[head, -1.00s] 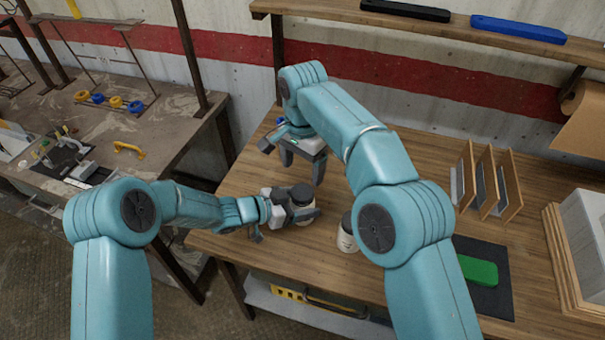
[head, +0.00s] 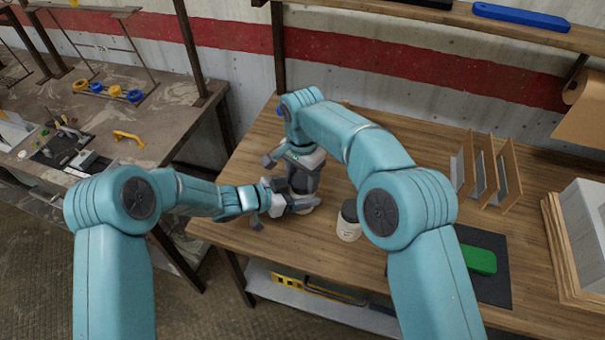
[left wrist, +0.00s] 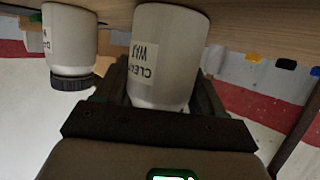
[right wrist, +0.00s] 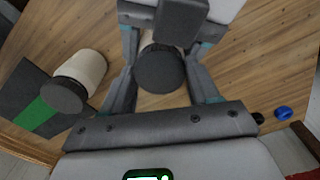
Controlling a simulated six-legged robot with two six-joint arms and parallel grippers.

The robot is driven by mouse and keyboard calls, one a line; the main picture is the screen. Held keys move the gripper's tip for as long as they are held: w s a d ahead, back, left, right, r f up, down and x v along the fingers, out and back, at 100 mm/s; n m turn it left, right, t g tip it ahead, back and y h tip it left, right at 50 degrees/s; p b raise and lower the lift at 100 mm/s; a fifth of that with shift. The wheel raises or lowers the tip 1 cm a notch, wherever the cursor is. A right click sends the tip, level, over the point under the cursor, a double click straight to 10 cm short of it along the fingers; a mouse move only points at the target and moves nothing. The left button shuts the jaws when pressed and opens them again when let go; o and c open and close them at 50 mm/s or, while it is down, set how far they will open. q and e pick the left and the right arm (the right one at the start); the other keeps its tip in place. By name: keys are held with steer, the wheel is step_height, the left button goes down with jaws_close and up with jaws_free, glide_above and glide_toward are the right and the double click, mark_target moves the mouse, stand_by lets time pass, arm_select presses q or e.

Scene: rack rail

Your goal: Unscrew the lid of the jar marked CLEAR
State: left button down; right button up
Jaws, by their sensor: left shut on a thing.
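The jar marked CLEAR WAX (left wrist: 163,60) is pale with a dark lid (right wrist: 160,70). My left gripper (head: 300,203) is shut on its body, above the wooden bench. In the head view the jar is mostly hidden by both grippers. My right gripper (head: 305,182) is above the jar, pointing down. In the right wrist view its fingers (right wrist: 163,85) stand on either side of the lid, with gaps visible, so it is open. A second pale jar with a dark lid (head: 348,221) stands to the right; its label is partly hidden in the left wrist view (left wrist: 70,40).
A green block (head: 478,260) lies on a dark mat (head: 492,288) at the bench's right front. An upright wooden rack (head: 485,178) stands behind it. A wooden-framed box (head: 560,245) is at the far right. The bench between jars and rack is largely clear.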

steer(key=c, duration=0.5)
steer(key=n, duration=0.3)
steer(key=o, duration=1.1)
steer(key=shift+o, duration=0.2)
steer(key=shift+r, duration=2.3)
arm_select(q)
jaws_free()
